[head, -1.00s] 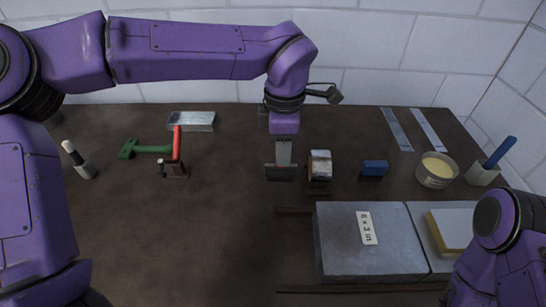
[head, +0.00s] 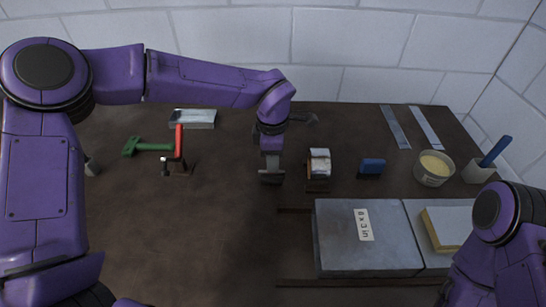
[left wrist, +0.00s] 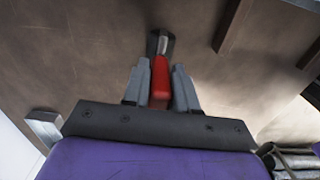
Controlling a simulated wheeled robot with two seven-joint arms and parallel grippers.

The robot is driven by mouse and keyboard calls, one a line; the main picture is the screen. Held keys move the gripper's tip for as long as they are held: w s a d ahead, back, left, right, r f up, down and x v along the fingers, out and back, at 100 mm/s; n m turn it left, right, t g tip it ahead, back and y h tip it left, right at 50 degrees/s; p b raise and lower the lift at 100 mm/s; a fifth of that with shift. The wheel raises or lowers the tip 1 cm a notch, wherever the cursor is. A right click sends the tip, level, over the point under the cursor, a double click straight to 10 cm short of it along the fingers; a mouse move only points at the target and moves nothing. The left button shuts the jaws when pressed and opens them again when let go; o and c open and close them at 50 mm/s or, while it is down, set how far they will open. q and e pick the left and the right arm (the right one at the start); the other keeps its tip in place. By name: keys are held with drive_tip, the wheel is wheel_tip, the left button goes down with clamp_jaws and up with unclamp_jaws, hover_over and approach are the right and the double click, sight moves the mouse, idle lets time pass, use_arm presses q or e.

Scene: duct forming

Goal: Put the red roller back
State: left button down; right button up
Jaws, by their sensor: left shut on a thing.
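My left gripper (left wrist: 160,82) is shut on the red roller, seen by its red handle (left wrist: 160,80) with a dark metal head beyond the fingertips in the left wrist view. In the head view my left gripper (head: 271,160) points down over the middle of the table, with the dark head (head: 271,178) below it; the red handle is hidden there. I cannot tell whether the head touches the table. A second red-handled tool (head: 179,142) stands upright in a small brown stand to the left. My right gripper is out of view.
A green tool (head: 148,147) and a metal block (head: 192,118) lie at the left back. A brown stand with a metal piece (head: 319,165) is just right of my gripper. Further right are a blue block (head: 371,167), a tub (head: 434,168) and grey slabs (head: 365,240).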

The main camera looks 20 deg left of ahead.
use_arm(q)
drive_tip(key=c, duration=0.9)
unclamp_jaws()
drive_tip(key=shift+f, duration=0.1)
wheel_tip(320, 180, up, 12)
drive_tip(key=shift+r+b, duration=0.2)
drive_tip(key=shift+b, duration=0.1)
